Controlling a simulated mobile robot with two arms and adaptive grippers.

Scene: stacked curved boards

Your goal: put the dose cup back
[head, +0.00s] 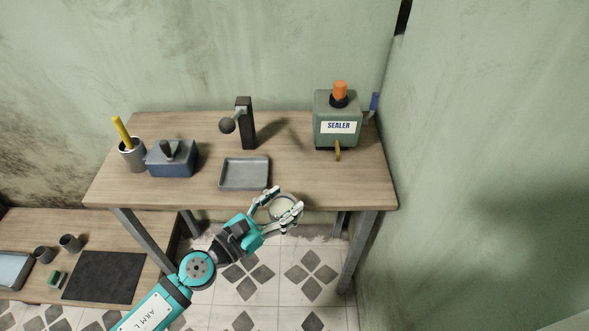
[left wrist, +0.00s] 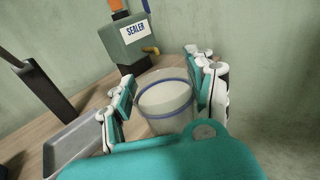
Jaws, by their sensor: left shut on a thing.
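The dose cup (left wrist: 165,98) is a clear cup with a blue band near its rim, seen large in the left wrist view. It also shows in the head view (head: 281,207), partly hidden by the fingers. My left gripper (head: 280,205) is shut on the cup, with a finger on each side of it in the left wrist view (left wrist: 164,95). In the head view it appears at the front edge of the wooden table (head: 200,195). The sealer (head: 337,110), a green box labelled SEALER with an orange top and a yellow spout, stands at the table's back right. My right gripper is not in view.
A grey tray (head: 245,173) lies mid-table, with a dark post and ball (head: 246,122) behind it. A blue block (head: 171,160) and a grey cup with a yellow stick (head: 132,155) stand at left. A lower table (head: 30,222) holds a dark mat (head: 104,277). The table's front right is clear.

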